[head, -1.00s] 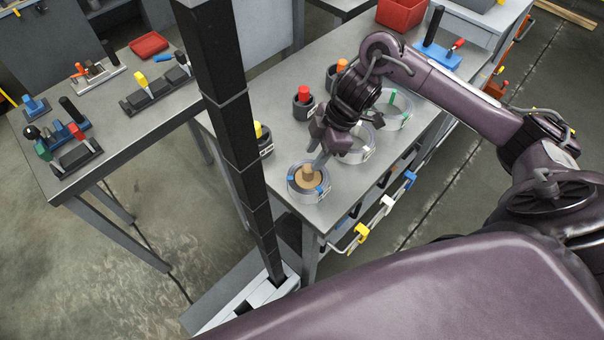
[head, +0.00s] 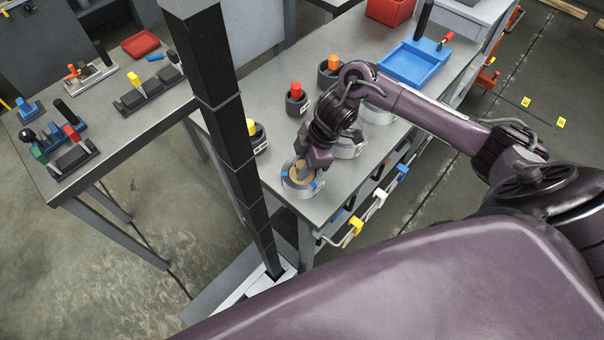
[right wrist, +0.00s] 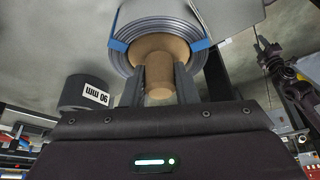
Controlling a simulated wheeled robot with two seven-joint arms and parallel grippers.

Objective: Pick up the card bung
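The card bung (head: 294,176) is tan with an upright round knob. It sits in the middle of a coil of grey steel strip (head: 303,191) with blue bands, near the front corner of the bench, partly hidden by my right gripper (head: 303,170). In the right wrist view the knob of the bung (right wrist: 160,78) stands between the two fingers of my right gripper (right wrist: 159,76). The fingers lie close along both sides of the knob; whether they press on it I cannot tell. The bung rests inside the coil (right wrist: 127,28). My left gripper is not in view.
More strip coils (head: 352,150) stand just behind my right gripper. Dark pots with a red plug (head: 296,90), an orange plug (head: 333,62) and a yellow plug (head: 250,127) stand nearby. A blue tray (head: 412,62) lies at the back right. Coloured-handled hooks (head: 355,225) stick out along the bench front.

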